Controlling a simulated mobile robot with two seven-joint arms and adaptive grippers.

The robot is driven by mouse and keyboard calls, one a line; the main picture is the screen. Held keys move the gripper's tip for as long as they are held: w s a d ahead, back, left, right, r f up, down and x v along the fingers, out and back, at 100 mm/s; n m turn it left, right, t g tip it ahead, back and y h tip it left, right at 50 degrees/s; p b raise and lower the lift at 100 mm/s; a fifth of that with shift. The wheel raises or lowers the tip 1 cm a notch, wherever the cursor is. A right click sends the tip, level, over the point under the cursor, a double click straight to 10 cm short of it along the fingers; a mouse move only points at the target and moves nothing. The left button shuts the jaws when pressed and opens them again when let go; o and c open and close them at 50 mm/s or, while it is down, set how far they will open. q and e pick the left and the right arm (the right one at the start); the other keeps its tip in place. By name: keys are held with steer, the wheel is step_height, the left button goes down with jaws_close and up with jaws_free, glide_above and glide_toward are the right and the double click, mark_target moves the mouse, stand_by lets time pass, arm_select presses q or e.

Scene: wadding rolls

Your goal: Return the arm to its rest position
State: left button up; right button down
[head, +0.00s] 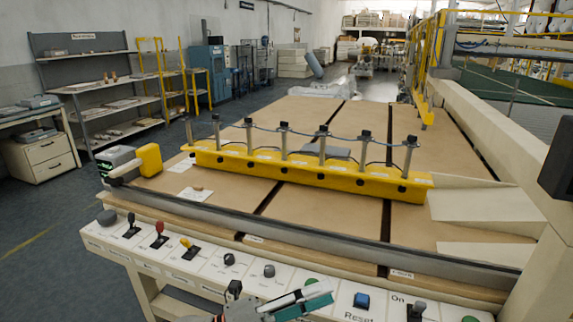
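My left gripper (305,302) shows at the bottom middle of the head view, low over the front edge of the control panel (210,267). Its two fingers, with pale and teal parts, point to the right and lie close together in this view. I cannot tell whether they touch. No object is seen between them. The rest of my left arm is mostly cut off by the bottom edge. My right gripper is not in view.
The panel carries levers and buttons, including a red-topped lever (160,228) and a blue button (361,300) right of my gripper. Behind it lies a wide brown table (330,215) with a yellow bar (300,172). A dark block (557,165) stands at the right edge.

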arm_select(q)
steer(key=a+f+n+t+y, duration=1.1)
steer(key=a+f+n, duration=0.55)
steer(key=n, duration=0.75)
steer(key=s+a+f+n+g+y, duration=0.2)
steer(key=s+a+f+n+y, duration=0.1)
steer(key=s+f, duration=0.4)
steer(key=s+a+f+n+g+y, duration=0.3)
steer(key=s+a+f+n, duration=0.2)
steer(key=f, duration=0.4)
steer(key=shift+s+a+f+n+y, duration=0.3)
steer(key=shift+s+a, duration=0.5)
steer(key=shift+s, duration=0.35)
